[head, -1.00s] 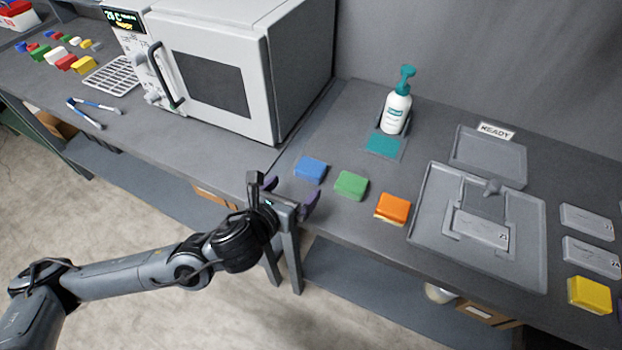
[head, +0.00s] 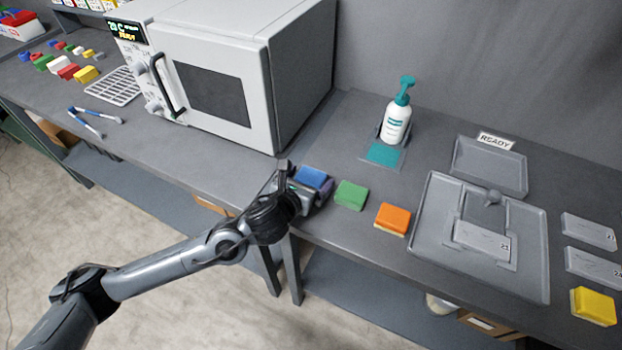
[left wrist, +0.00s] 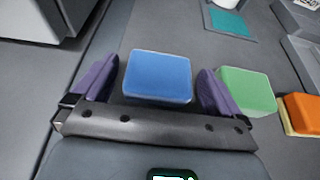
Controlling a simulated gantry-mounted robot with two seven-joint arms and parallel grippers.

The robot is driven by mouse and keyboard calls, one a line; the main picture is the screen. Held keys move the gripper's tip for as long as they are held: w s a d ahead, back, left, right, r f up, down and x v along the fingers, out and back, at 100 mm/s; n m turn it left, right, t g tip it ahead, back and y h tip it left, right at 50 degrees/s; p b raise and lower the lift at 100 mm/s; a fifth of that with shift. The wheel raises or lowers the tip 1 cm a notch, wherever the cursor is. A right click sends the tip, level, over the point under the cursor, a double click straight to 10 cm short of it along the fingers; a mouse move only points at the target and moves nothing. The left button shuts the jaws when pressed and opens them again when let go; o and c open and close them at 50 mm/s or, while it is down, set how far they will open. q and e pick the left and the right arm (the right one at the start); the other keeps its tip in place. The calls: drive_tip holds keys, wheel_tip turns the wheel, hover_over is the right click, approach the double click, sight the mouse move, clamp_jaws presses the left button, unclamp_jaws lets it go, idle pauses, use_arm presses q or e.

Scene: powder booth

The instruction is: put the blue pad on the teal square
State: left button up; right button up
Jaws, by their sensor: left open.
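The blue pad (head: 313,177) lies on the bench right of the oven; the left wrist view shows the pad (left wrist: 158,76) too. My left gripper (head: 310,192) is open, its two purple fingers on either side of the pad in the left wrist view (left wrist: 155,88), with gaps between. The teal square (head: 382,154) is on the bench in front of a white bottle, and its corner shows in the left wrist view (left wrist: 228,24). My right gripper is not in view.
A green pad (head: 350,195) and an orange pad (head: 392,219) lie right of the blue pad. The white pump bottle (head: 396,122) stands behind the teal square. A large oven (head: 225,80) stands at the left. A grey tray (head: 440,250) lies further right.

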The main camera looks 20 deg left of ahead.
use_arm(q)
drive_tip(key=shift+w+f, duration=0.25)
drive_tip(key=shift+w, duration=0.35)
drive_tip(key=shift+c, duration=0.3)
drive_tip(key=c, duration=1)
drive_tip(key=shift+o, duration=0.2)
